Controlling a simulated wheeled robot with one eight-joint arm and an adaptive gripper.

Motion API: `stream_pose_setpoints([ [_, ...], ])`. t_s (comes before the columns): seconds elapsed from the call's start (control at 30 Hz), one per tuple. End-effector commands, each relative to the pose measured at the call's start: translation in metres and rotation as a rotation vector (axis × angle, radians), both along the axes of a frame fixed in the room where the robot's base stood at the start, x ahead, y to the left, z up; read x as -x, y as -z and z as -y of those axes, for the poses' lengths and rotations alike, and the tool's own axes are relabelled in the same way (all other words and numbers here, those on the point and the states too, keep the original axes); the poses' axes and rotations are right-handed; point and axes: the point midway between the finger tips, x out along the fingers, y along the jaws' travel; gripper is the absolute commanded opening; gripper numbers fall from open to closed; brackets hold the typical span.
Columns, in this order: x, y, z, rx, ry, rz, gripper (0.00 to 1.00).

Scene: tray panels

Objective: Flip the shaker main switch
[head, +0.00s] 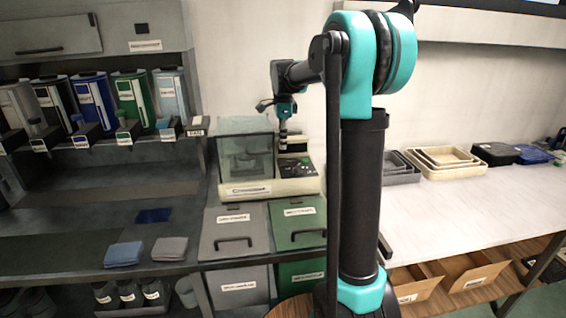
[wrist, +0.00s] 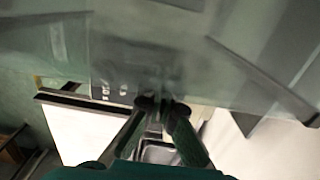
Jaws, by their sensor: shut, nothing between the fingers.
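The shaker (head: 270,187) is a cream machine on the bench with a clear hood (head: 245,150) on its left and a dark control panel (head: 295,168) on its right. My gripper (head: 283,148) points down just above the panel's back part. A grey panel with small pale marks (wrist: 112,88) lies behind the tips. The main switch cannot be made out in either view. I cannot tell whether the fingertips touch anything.
The hood stands close to the left of my gripper. Canisters (head: 92,98) line a shelf at left. Nested trays (head: 440,158) and dark boxes (head: 495,153) sit on the bench at right. Folded cloths (head: 124,254) lie at lower left. The bench front at right is clear.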

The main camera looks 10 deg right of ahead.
Motion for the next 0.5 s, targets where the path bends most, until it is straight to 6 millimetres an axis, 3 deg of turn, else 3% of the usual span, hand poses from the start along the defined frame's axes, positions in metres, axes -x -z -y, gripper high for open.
stream_pose_setpoints([
  [0.5,0.000,-0.036,0.000,0.000,0.000,0.000,0.00],
])
